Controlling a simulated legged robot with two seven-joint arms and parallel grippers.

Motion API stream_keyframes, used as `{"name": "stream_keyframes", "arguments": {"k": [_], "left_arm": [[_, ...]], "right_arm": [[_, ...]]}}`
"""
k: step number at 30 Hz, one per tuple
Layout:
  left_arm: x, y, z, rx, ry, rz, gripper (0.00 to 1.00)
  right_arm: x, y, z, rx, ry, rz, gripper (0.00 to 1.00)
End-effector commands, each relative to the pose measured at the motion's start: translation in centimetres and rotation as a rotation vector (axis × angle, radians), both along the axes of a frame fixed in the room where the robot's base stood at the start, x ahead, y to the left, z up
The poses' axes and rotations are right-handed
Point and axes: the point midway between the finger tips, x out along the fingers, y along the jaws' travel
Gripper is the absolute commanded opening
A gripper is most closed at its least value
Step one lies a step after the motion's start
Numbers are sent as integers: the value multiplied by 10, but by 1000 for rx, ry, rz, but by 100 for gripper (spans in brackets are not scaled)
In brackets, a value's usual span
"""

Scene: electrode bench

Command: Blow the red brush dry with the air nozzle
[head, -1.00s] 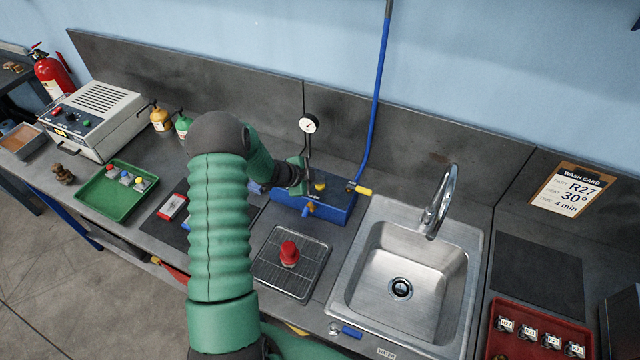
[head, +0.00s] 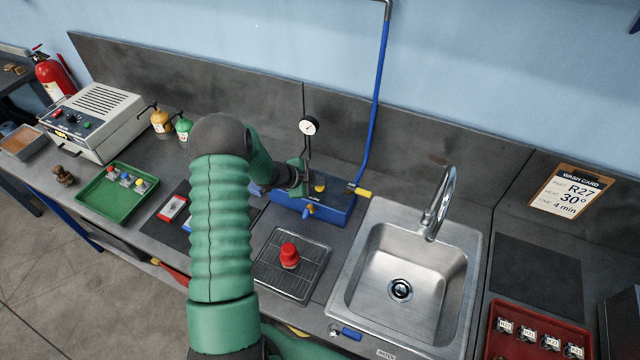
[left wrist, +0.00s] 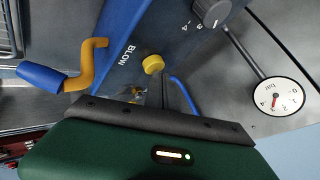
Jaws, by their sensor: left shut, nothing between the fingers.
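The red brush (head: 289,257) stands upright on a wire rack tray (head: 272,287), left of the sink. A blue air box (head: 335,212) stands behind it, marked BLOW in the left wrist view. The box has a yellow button (left wrist: 153,64), a dark knob (left wrist: 210,12) and a bent orange piece with a blue end (left wrist: 45,77). I cannot tell which part is the nozzle outlet. My left gripper (head: 302,184) is shut and empty at the box's left top, close to the yellow button; contact cannot be told. My right gripper is out of view.
A pressure gauge (head: 309,126) rises behind the box, and a blue pipe (head: 375,110) runs up the wall. The sink (head: 378,321) lies to the right. A green tray (head: 100,204) and a grey instrument (head: 112,112) stand on the left. A red tray (head: 500,345) holds several labelled parts.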

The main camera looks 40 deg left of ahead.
Motion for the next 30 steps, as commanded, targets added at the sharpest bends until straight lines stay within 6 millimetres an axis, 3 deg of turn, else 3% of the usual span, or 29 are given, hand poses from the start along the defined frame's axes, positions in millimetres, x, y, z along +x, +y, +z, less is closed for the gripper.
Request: {"name": "stream_keyframes", "arguments": {"k": [5,17,30], "left_arm": [[0,2,13,0,0,0,0],[0,2,16,0,-1,1,0],[0,2,61,0,-1,1,0]], "right_arm": [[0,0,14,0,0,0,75],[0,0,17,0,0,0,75],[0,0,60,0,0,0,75]]}}
